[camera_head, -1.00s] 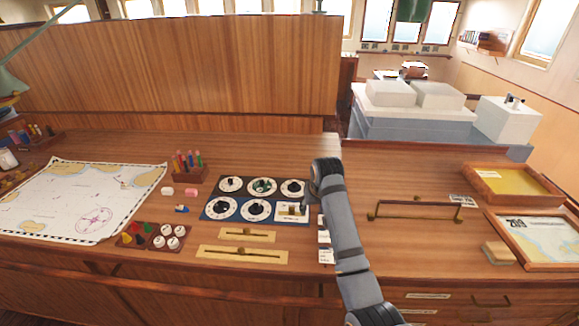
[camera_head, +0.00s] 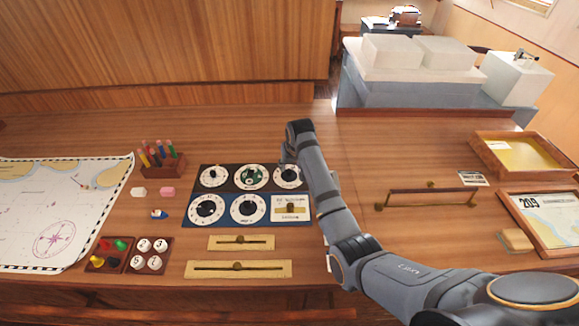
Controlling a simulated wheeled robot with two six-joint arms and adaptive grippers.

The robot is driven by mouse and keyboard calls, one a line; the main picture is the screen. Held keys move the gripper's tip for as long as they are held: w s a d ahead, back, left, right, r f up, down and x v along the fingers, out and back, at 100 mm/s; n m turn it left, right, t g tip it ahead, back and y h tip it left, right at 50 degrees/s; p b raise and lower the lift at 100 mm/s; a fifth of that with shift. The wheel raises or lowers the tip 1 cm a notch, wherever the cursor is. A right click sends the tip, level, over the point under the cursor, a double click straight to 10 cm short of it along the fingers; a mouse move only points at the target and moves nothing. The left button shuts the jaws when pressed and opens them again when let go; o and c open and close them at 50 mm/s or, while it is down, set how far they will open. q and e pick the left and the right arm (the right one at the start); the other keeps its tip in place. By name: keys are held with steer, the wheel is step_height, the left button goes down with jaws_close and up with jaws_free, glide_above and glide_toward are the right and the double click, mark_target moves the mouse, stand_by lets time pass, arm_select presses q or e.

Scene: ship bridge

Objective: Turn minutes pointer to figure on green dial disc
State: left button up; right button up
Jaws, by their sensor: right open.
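The dial with the green disc (camera_head: 253,177) is the middle one in the top row of a dark dial panel (camera_head: 233,187). It has a white ring; its pointer is too small to read. My right gripper (camera_head: 287,160) hangs at the panel's upper right edge, by the top right dial (camera_head: 291,179), to the right of the green disc. It is open and looks empty, its fingers small and partly hidden by my arm. My left gripper is not in view.
Two brass slider plates (camera_head: 240,243) lie in front of the panel. A pen holder (camera_head: 162,166), a chart (camera_head: 50,215) and a box of colored pieces (camera_head: 110,254) are to the left. A handle bar (camera_head: 432,196) and a framed sheet (camera_head: 545,218) are to the right.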

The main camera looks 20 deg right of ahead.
mark_target(289, 171)
steer(key=x, duration=0.4)
steer(key=shift+w+f, duration=0.2)
steer(key=shift+w, duration=0.15)
steer(key=shift+f, duration=0.25)
steer(key=shift+c, duration=0.7)
steer(key=c, duration=0.5)
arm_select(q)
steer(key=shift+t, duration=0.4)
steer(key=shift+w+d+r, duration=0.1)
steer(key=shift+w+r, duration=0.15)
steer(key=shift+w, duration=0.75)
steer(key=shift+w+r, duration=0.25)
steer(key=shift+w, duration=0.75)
arm_select(e)
jaws_close()
